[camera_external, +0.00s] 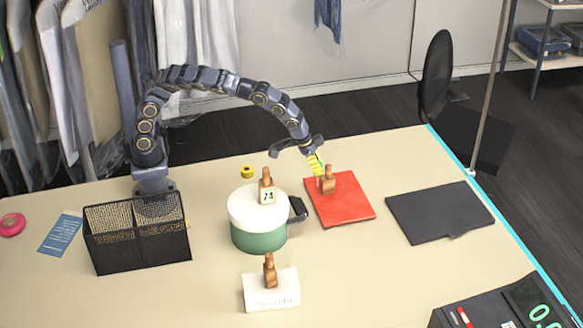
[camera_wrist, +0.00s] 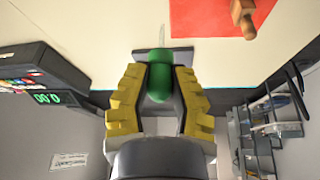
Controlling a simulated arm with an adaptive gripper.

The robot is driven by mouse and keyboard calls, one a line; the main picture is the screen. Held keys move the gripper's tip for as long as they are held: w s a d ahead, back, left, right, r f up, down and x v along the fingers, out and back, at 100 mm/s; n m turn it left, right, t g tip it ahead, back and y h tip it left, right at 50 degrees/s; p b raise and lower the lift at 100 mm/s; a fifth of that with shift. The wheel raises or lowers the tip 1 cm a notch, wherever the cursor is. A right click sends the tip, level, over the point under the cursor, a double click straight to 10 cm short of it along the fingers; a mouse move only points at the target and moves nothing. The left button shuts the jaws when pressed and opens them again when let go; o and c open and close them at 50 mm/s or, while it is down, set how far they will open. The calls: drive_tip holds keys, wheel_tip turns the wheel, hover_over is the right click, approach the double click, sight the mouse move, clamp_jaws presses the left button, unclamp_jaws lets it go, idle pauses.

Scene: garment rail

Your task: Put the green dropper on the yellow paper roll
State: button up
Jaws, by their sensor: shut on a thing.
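The green dropper (camera_wrist: 158,82) is between the yellow finger pads of my gripper (camera_wrist: 159,74) in the wrist view, with its clear thin tip pointing away from the palm. In the external view my gripper (camera_external: 316,164) is above the table, over the back left part of the red board. The dropper is too small to make out clearly there. The small yellow paper roll (camera_external: 247,171) lies on the table left of my gripper, behind the white-topped green drum. The roll does not show in the wrist view.
The drum (camera_external: 259,239) carries a wooden piece with a number card. Another wooden piece (camera_external: 328,181) stands on the red board (camera_external: 354,207), close to my gripper. A black mesh basket (camera_external: 137,247), white block (camera_external: 287,293), dark mat (camera_external: 437,212) and pink roll (camera_external: 12,224) are on the table.

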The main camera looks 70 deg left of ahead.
drive_tip(key=s+a+r+n+g+y, duration=0.15)
drive_tip(key=a+n+y, duration=0.25)
drive_tip(key=a+n, duration=1.05)
drive_tip(key=r+n+g+y, duration=0.15)
drive_tip(key=n+g, duration=0.25)
drive_tip(key=n, duration=0.5)
hover_over(247, 169)
wheel_tip(247, 169, down, 19)
drive_tip(key=shift+f, duration=0.1)
drive_tip(key=o, duration=0.6)
drive_tip(key=shift+f, duration=0.1)
drive_tip(key=shift+o, duration=0.6)
